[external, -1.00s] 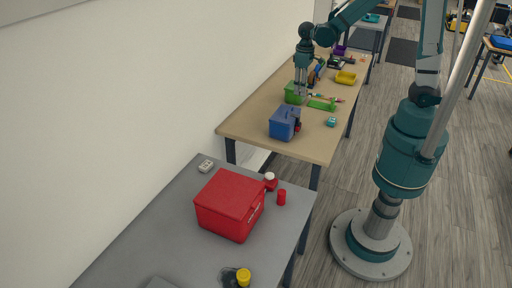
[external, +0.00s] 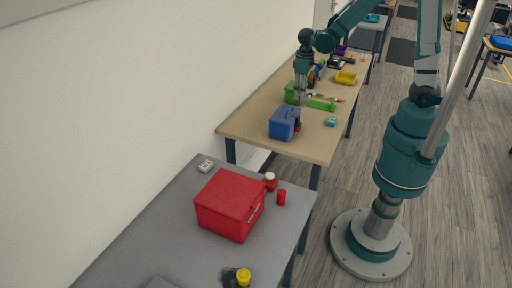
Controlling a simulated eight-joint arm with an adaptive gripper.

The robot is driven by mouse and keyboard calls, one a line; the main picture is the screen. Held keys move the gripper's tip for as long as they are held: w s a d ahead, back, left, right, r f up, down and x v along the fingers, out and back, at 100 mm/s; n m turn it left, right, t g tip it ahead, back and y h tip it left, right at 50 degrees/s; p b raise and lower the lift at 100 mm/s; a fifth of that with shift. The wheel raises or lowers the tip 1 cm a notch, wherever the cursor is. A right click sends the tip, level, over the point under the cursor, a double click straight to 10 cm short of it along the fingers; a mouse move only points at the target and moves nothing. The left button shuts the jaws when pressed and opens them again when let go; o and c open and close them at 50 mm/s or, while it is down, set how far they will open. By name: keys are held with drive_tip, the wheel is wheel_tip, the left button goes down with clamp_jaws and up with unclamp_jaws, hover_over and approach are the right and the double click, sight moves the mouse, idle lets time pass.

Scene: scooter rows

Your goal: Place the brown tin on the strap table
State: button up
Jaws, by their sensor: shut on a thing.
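My gripper (external: 300,98) hangs fingers-down over the wooden table (external: 245,122), just right of a green box (external: 291,91) and behind a blue box (external: 282,124). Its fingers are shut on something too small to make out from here. I cannot pick out a brown tin with certainty. A small dark item (external: 297,124) stands against the right side of the blue box, below the fingertips in the picture. No strap shows clearly enough to tell which table is the strap table.
The wooden table also holds a green tray (external: 322,105), a yellow bin (external: 346,78) and a small teal item (external: 331,122). The grey table (external: 160,235) in front carries a red box (external: 230,204) and a red cylinder (external: 281,197). A wall runs along the left.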

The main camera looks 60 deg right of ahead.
drive_tip(key=shift+f+b, duration=0.3)
drive_tip(key=shift+f, duration=2.55)
drive_tip(key=shift+f+b, duration=0.3)
drive_tip(key=shift+f, duration=1.75)
drive_tip(key=shift+f, duration=0.15)
drive_tip(key=o, duration=0.9)
drive_tip(key=shift+r, duration=0.25)
drive_tip(key=shift+r+p, duration=0.75)
drive_tip(key=shift+r, duration=5.15)
